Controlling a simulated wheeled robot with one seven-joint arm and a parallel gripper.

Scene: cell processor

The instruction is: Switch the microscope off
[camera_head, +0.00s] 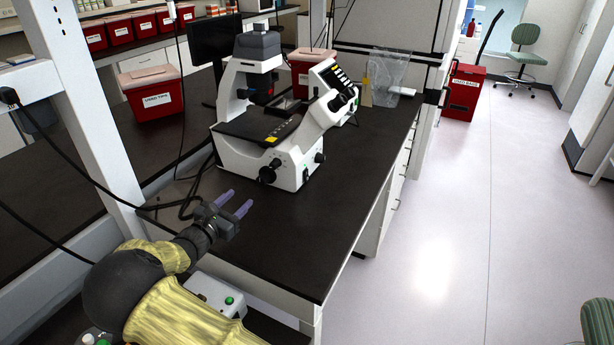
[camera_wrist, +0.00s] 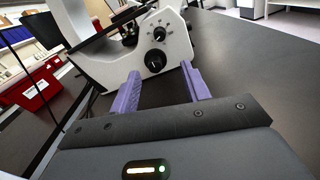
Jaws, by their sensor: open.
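The microscope (camera_head: 240,155), white with a black stage, stands upright on the dark bench. Its lower side carries a large black focus knob (camera_head: 268,174) and a smaller black knob (camera_head: 319,157). No switch is clear in the wrist view.
Black cables (camera_head: 182,203) hang and lie left of my gripper. A white box with a green button (camera_head: 229,300) sits near my arm. A red bin (camera_head: 150,98) stands behind on the left. The bench top (camera_head: 310,225) right of my gripper is clear up to its right edge.

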